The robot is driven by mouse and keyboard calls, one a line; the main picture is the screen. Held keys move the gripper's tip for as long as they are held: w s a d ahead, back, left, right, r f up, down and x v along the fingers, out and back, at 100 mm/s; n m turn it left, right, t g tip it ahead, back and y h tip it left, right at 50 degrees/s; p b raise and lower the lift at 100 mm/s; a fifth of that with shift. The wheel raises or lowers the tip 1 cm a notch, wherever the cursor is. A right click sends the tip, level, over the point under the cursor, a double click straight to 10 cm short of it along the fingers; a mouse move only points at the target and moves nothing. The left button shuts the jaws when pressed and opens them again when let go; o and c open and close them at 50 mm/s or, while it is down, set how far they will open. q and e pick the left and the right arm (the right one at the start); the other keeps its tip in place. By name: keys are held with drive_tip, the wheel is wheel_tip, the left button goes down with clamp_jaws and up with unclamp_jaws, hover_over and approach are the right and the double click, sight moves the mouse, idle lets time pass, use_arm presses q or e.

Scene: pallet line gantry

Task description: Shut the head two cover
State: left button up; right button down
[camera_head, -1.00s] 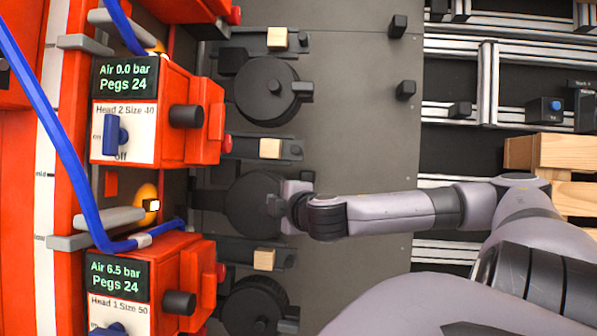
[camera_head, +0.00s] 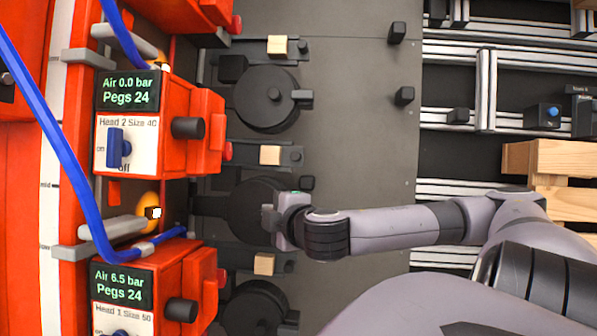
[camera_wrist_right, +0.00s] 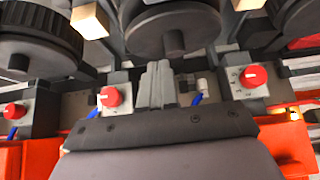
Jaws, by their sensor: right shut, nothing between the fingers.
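The head two unit (camera_head: 190,128) is an orange box at the left in the head view, with a "Head 2 Size 40" label, a blue switch (camera_head: 118,148) and a display reading Air 0.0 bar, Pegs 24. A black knob sticks out of its right side. I cannot tell for sure which part is its cover. My right gripper (camera_head: 278,226) is shut and empty, over the middle black round disc (camera_head: 252,210), lower right of the unit. In the wrist view its grey fingers (camera_wrist_right: 157,84) are together, in front of another disc (camera_wrist_right: 172,32). My left gripper is not in view.
The head one unit (camera_head: 200,285) reads Air 6.5 bar. Blue hoses (camera_head: 45,130) run down the left. Small wooden blocks (camera_head: 270,155) sit on black holders between the discs. Red knobs (camera_wrist_right: 110,96) flank my fingers. The grey plate (camera_head: 350,110) is mostly bare.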

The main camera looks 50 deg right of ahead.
drive_tip(key=shift+s+a+r, duration=0.35)
drive_tip(key=shift+a, duration=0.2)
drive_tip(key=shift+s+a+r, duration=0.3)
drive_tip(key=shift+a+r, duration=0.05)
drive_tip(key=shift+a, duration=0.25)
drive_tip(key=shift+s+a+r, duration=0.35)
drive_tip(key=shift+a, duration=0.2)
drive_tip(key=s+a+f+m+y, duration=0.2)
drive_tip(key=s+a+f, duration=0.2)
drive_tip(key=f, duration=0.6)
drive_tip(key=s+a+f+m+g+y, duration=0.1)
drive_tip(key=s+a+f+m+y, duration=0.1)
drive_tip(key=a+f, duration=0.5)
drive_tip(key=s+a+f+m+g+y, duration=0.1)
drive_tip(key=s+a+f+m+y, duration=0.2)
drive_tip(key=f, duration=1)
drive_tip(key=s+a+m, duration=0.1)
drive_tip(key=s+a, duration=0.1)
drive_tip(key=a, duration=0.1)
drive_tip(key=shift+s+f, duration=0.15)
drive_tip(key=shift+s, duration=0.2)
